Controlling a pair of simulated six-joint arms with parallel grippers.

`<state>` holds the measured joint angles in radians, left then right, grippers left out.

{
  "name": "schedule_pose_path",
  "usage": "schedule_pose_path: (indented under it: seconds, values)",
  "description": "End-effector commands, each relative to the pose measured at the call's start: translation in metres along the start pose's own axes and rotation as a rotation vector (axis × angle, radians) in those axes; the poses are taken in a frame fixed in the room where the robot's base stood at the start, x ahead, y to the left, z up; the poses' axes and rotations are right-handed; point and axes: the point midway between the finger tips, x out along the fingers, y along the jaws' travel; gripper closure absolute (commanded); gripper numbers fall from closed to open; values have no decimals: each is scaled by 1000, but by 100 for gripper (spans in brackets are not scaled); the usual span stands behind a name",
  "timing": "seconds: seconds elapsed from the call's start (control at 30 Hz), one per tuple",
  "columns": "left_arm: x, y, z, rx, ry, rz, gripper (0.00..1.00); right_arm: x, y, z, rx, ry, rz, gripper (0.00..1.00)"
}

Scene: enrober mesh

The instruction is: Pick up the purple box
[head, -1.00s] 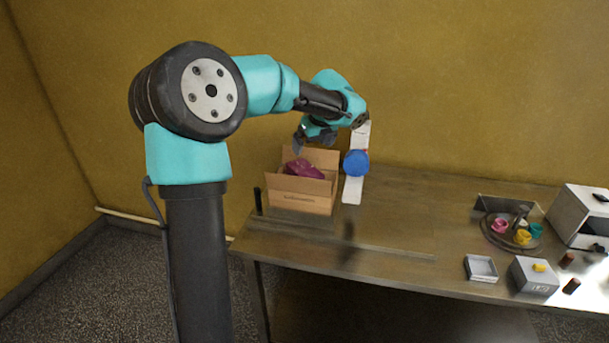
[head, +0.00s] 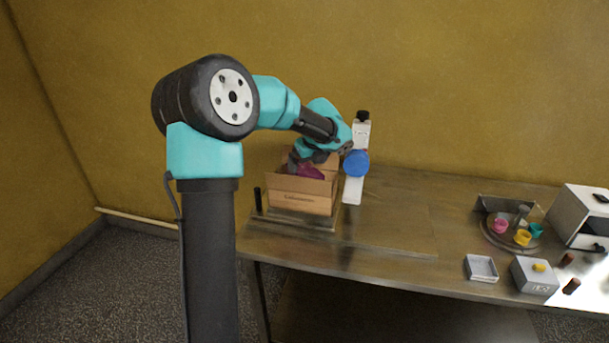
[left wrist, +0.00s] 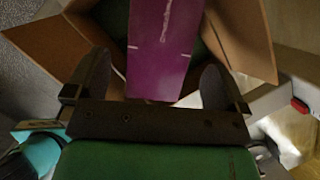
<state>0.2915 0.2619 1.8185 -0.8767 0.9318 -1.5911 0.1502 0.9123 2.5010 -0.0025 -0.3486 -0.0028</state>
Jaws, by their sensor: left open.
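The purple box (head: 309,172) lies inside an open cardboard carton (head: 300,198) on the table. In the left wrist view the purple box (left wrist: 162,45) stands between the two dark fingers of my left gripper (left wrist: 155,85), with carton flaps on both sides. My left gripper (head: 293,164) is open at the carton's mouth, with gaps between its fingers and the box. In the head view it partly hides the box. My right gripper is not in view.
A white upright device with a blue disc (head: 356,163) stands right of the carton. The table (head: 400,215) is clear in its middle. At the right are a round tray with coloured cups (head: 522,237), small grey boxes (head: 481,268) and a white machine (head: 582,215).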

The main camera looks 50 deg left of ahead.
Motion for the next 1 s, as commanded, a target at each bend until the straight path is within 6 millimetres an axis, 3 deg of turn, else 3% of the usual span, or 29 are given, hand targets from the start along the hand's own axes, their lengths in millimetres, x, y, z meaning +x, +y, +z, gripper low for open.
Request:
schedule_pose_path:
  seconds: [0.33,0.83,1.0]
  values:
    - [42,0,0,0,1,2,0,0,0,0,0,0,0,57]
    - [44,0,0,0,1,0,0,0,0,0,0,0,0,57]
    - [44,0,0,0,1,0,15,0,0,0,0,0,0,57]
